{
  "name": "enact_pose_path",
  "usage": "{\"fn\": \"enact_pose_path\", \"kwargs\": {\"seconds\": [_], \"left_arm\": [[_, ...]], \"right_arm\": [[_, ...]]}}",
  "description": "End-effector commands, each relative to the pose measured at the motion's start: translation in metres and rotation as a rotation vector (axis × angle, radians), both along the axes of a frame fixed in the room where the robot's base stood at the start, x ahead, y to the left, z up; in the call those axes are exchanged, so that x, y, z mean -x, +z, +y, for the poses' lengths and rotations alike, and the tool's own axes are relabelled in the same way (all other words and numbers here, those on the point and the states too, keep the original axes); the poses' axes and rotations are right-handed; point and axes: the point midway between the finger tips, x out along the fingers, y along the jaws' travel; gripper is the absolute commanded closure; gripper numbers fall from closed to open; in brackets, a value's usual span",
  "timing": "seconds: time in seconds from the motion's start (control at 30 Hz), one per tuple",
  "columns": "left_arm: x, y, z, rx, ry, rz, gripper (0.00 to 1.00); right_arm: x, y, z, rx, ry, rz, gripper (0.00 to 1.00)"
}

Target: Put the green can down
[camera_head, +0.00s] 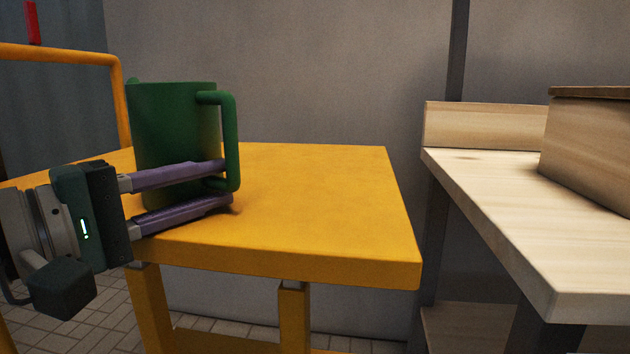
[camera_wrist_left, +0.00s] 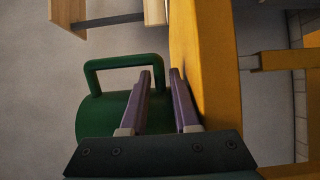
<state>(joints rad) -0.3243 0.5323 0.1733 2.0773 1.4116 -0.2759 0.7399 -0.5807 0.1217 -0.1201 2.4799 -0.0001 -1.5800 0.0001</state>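The green can (camera_head: 172,125) looks like a large mug with a squared side handle (camera_head: 231,140). It appears upright at the left part of the yellow table (camera_head: 330,215), its base partly hidden behind my gripper. My left gripper (camera_head: 228,181) comes in from the left, its two purple fingers apart, one above the other, in front of the can's lower part, with tips near the handle's lower end. My right gripper is not in view.
The yellow tabletop is clear to the right of the can. A pale wooden bench (camera_head: 500,205) with a wooden box (camera_head: 590,150) stands at the right, across a gap. A yellow rail (camera_head: 60,52) rises at the far left. A grey wall is behind.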

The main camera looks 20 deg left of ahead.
Motion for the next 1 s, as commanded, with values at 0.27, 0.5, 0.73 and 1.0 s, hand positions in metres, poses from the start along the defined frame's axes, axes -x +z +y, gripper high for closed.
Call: {"fn": "enact_pose_path", "kwargs": {"seconds": [0.27, 0.5, 0.73, 1.0], "left_arm": [[0.016, -0.001, 0.006, -0.001, 0.002, 0.002, 0.71], [0.056, -0.005, 0.018, 0.0, 0.0, 0.004, 0.71], [0.092, -0.002, 0.031, 0.003, 0.003, 0.001, 0.71], [0.113, -0.002, 0.035, -0.011, -0.007, 0.004, 0.71]], "right_arm": [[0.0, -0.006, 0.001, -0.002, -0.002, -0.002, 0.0], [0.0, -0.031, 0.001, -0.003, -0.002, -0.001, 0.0], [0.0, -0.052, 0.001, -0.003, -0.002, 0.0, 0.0], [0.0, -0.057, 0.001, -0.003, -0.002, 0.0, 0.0]]}}
